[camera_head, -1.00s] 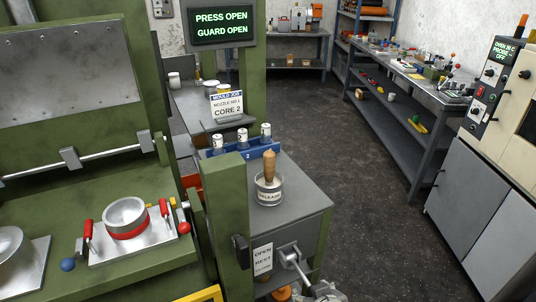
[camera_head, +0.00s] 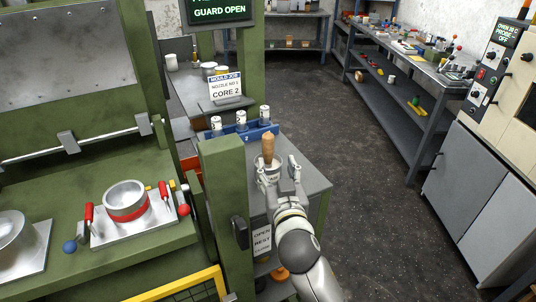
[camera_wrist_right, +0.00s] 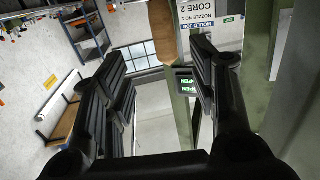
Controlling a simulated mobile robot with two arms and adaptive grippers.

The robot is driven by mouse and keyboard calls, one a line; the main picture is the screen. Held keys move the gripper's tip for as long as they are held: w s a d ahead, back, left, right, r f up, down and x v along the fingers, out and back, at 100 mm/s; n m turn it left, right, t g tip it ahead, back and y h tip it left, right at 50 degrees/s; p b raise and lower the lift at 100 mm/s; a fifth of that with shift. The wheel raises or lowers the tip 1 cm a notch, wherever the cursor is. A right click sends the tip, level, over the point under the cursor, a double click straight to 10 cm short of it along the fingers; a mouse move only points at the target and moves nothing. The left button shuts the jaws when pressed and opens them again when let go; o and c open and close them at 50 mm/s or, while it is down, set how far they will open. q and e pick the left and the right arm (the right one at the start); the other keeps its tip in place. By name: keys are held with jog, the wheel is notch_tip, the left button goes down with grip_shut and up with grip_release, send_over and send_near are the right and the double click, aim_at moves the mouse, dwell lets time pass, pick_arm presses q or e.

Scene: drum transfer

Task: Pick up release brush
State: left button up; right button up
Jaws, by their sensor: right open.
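The release brush (camera_head: 268,147) stands upright in a metal pot labelled RELEASE (camera_head: 262,173) on the grey cabinet top beside the press. Only its wooden handle shows; its lower end is hidden in the pot. My right gripper (camera_head: 276,164) is open at the pot, with its fingers on the near side and right of the handle. In the right wrist view the wooden handle (camera_wrist_right: 163,35) shows beyond the open fingers, between their tips and apart from them. My left gripper is not in view.
A blue rack (camera_head: 250,134) with white containers stands just behind the pot. A green press post (camera_head: 222,190) rises close on the left. The press bed holds a metal mould ring (camera_head: 125,200). The floor on the right is clear.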

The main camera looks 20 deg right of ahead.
aim_at(269, 147)
jog(key=w, duration=0.4)
jog(key=w+p, duration=0.1)
jog(key=w, duration=0.1)
jog(key=shift+d+r, duration=0.3)
jog(key=shift+w+d+f+p, duration=0.15)
jog(key=shift+w+p, duration=0.55)
jog(key=shift+w, duration=1.1)
jog(key=shift+w+d, duration=0.1)
jog(key=shift+w, duration=0.65)
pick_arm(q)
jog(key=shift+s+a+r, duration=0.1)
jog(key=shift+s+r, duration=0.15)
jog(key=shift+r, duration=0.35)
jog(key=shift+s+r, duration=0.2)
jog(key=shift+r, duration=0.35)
pick_arm(e)
jog(key=shift+c, duration=0.4)
